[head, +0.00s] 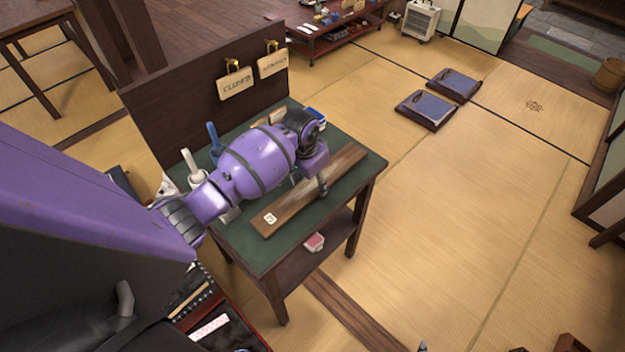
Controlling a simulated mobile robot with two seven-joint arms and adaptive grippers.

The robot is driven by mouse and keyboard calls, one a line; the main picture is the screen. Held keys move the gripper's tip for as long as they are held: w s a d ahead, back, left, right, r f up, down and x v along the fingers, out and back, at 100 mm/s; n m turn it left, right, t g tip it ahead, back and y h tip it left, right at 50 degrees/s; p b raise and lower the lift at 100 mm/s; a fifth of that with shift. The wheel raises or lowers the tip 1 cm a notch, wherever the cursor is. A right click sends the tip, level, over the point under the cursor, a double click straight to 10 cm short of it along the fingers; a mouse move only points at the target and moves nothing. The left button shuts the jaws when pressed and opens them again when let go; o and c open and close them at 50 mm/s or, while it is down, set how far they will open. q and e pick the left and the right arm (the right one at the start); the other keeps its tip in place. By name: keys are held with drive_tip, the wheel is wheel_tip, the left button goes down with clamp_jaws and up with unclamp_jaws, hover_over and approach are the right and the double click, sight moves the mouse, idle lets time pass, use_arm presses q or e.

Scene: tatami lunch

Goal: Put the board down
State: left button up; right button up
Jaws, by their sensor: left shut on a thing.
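The board (298,207) is a long, dark brown wooden plank with a small white label near its front-left end. It lies flat along the right side of the green-topped table (240,247), on the top or very close above it; I cannot tell which. My left gripper (322,186) comes down over the middle of the board and is shut on it. The purple forearm hides part of the tabletop. My right gripper is not in view.
A wooden back panel stands behind the table, with a CLOSED sign (236,84) and a second sign (272,64) on hooks. A blue-handled tool (214,139) and white items stand at the table's left. A small pink-and-white box (314,242) sits on the lower shelf.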

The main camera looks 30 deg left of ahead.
sight(308, 188)
use_arm(q)
drive_tip(key=shift+f, duration=0.15)
drive_tip(key=o, duration=1.3)
wheel_tip(308, 188, up, 12)
drive_tip(key=s, duration=0.1)
drive_tip(key=shift+s+a+p, duration=0.3)
drive_tip(key=shift+s, duration=0.05)
